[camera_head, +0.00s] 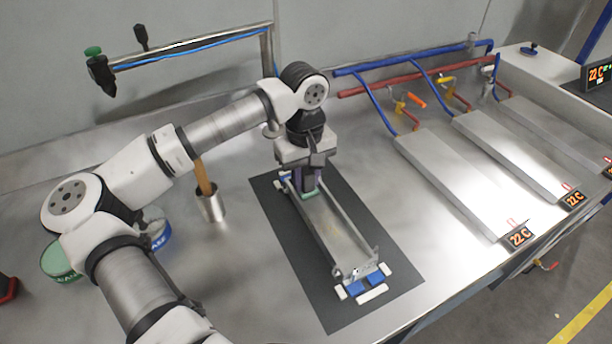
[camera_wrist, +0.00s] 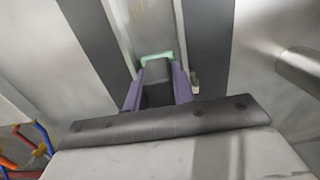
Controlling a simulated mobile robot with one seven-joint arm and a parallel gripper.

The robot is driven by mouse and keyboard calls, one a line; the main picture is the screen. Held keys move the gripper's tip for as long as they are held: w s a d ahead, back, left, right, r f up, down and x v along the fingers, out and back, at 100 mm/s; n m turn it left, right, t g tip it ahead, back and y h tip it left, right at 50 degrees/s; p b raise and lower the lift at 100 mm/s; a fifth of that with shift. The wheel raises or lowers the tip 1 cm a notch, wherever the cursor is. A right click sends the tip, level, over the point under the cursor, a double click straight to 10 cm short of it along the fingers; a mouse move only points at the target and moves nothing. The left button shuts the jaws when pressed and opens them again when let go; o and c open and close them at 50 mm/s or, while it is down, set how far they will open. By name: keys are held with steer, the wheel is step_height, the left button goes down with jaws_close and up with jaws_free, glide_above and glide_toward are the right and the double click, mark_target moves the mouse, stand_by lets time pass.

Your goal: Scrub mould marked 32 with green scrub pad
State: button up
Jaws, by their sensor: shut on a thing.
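The mould (camera_head: 338,232) is a long, narrow metal channel lying on a dark mat (camera_head: 395,265). A yellowish patch shows on its floor, and white and blue pieces sit at its near end. I cannot read a number on it. My gripper (camera_head: 308,190) points down at the far end of the mould and is shut on the green scrub pad (camera_head: 309,195). The pad's edge also shows past the purple fingers in the wrist view (camera_wrist: 157,56), over the mould channel (camera_wrist: 150,22). I cannot tell whether the pad touches the mould's floor.
A metal cup (camera_head: 211,207) with a wooden handle stands left of the mat. Round green and blue tins (camera_head: 60,262) are partly behind my arm. Several flat metal plates (camera_head: 455,185) with red and blue hoses lie at right. Bare steel bench lies between them and the mat.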

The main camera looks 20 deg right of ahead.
steer(key=shift+s, duration=0.2)
steer(key=shift+s+d+r+b, duration=0.1)
steer(key=shift+s+d+b, duration=0.1)
steer(key=shift+s, duration=0.35)
steer(key=shift+s+d+b, duration=0.1)
steer(key=shift+s+b, duration=0.05)
steer(key=shift+s, duration=0.4)
steer(key=shift+s, duration=0.1)
steer(key=shift+s+d+b, duration=0.2)
steer(key=shift+s+b, duration=0.25)
steer(key=shift+s, duration=0.7)
steer(key=shift+s+d+b, duration=0.15)
steer(key=shift+s+b, duration=0.05)
steer(key=shift+s, duration=0.45)
steer(key=shift+s+d+b, duration=0.15)
steer(key=shift+s, duration=0.5)
steer(key=shift+s+d+b, duration=0.2)
steer(key=shift+s+b, duration=0.2)
steer(key=shift+s, duration=0.9)
